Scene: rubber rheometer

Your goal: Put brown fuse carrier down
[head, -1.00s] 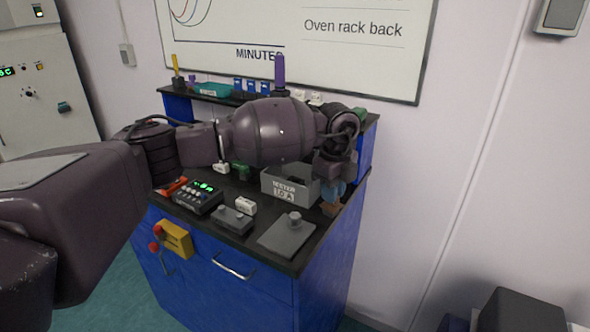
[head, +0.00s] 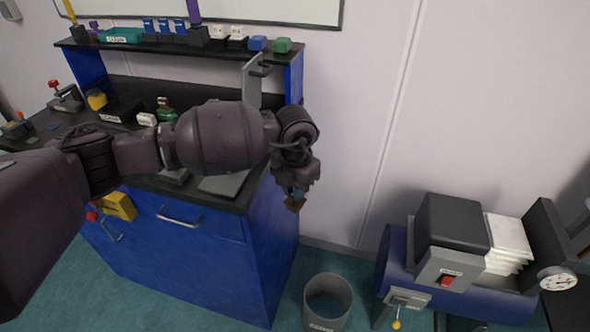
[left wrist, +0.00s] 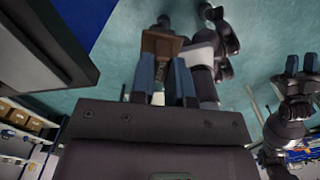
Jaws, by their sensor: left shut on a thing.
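The brown fuse carrier (head: 295,204) hangs at the tip of my left gripper (head: 298,190), just beyond the bench's right end and above the floor. In the left wrist view the carrier (left wrist: 160,43) sits between the blue fingers of my left gripper (left wrist: 161,75), which are shut on it. Nothing touches it from below. In the left wrist view my right gripper (left wrist: 300,64) shows at the right edge, small, its two blue fingers apart with nothing seen between them.
The blue bench (head: 270,245) with a black top is at left, partly hidden by my left arm. A grey bin (head: 328,300) stands on the floor below right of the gripper. A blue tank machine (head: 395,262) with papers stands at right.

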